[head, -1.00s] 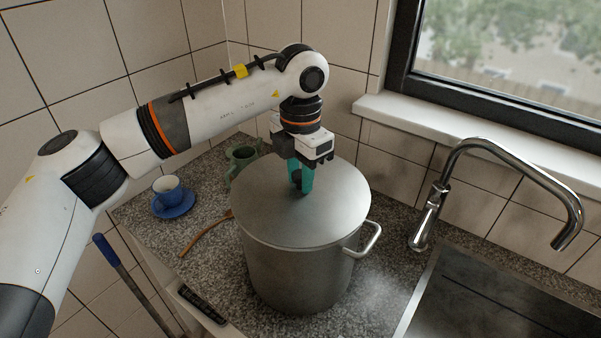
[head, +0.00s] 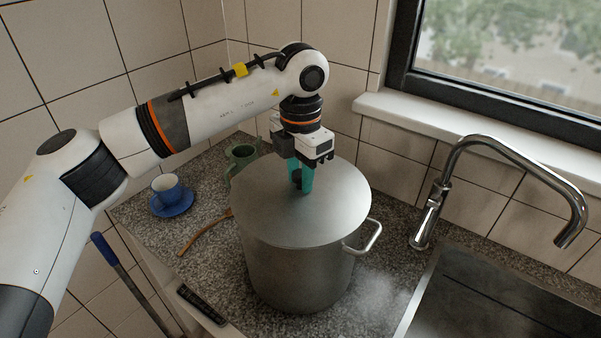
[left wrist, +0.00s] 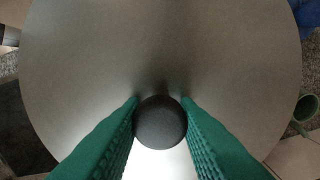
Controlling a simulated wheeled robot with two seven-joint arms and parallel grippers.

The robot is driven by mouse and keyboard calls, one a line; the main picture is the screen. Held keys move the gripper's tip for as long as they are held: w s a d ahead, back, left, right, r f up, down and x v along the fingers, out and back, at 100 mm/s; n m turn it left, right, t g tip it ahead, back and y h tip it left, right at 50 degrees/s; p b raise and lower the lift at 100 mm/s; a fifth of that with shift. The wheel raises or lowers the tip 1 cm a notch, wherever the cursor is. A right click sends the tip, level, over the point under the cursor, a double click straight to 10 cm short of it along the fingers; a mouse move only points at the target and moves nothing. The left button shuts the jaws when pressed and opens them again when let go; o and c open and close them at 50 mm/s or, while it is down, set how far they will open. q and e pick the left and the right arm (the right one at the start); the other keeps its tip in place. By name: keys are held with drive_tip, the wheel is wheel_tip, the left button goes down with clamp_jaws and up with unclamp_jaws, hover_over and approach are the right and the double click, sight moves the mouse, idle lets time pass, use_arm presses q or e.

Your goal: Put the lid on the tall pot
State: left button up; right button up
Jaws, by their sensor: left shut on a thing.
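The tall pot (head: 297,275) is a big steel pot standing on the counter, with a loop handle at its right side. The round metal lid (head: 335,205) lies over the pot's mouth and looks level, its edge lined up with the pot's rim. In the left wrist view the lid (left wrist: 90,60) fills most of the picture. My left gripper (head: 301,184) comes down from above with teal fingers, shut on the lid's dark round knob (left wrist: 160,122). The pot's mouth is hidden under the lid. My right gripper is not in view.
A chrome tap (head: 435,205) and sink (head: 480,295) are at the right. The window sill (head: 450,125) is behind.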

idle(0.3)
use_arm(q)
drive_tip(key=o, duration=1.4)
drive_tip(key=shift+r+p, duration=2.2)
drive_tip(key=shift+r, duration=1.85)
drive_tip(key=shift+f, duration=0.1)
